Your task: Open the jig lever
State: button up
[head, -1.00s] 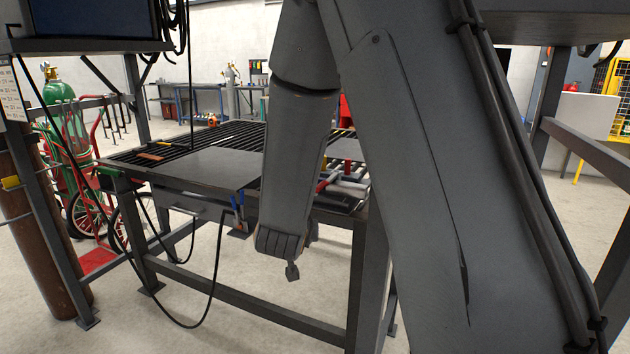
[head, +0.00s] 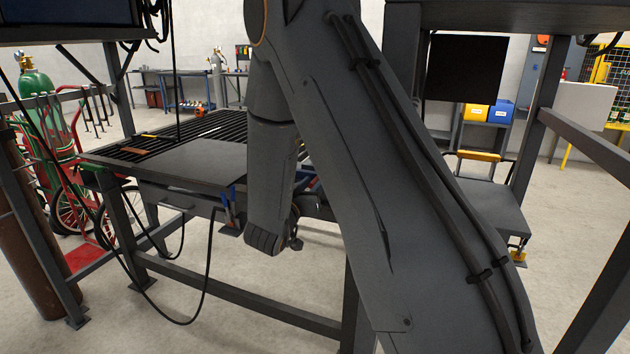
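I cannot pick out a jig lever with certainty. A yellow bar (head: 479,155) sits on a dark frame over a grey stand (head: 490,205) right of my arm; I cannot tell what it is. Blue-handled tools (head: 228,205) hang at the front edge of the slatted work table (head: 195,160). My arm hangs down in front of the table's right part and hides much of it. A small dark piece (head: 296,240) shows at my arm's lower end, apart from the yellow bar. It is too small to show finger positions or any hold.
Green gas cylinders on a red cart (head: 75,200) stand at the left. Dark booth posts and a rail (head: 590,148) bound the right side. A dark panel (head: 466,68) and yellow and blue bins (head: 500,111) are behind. A black cable loops below the table.

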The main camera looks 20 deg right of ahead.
jog(key=shift+x, duration=0.8)
grip_shut()
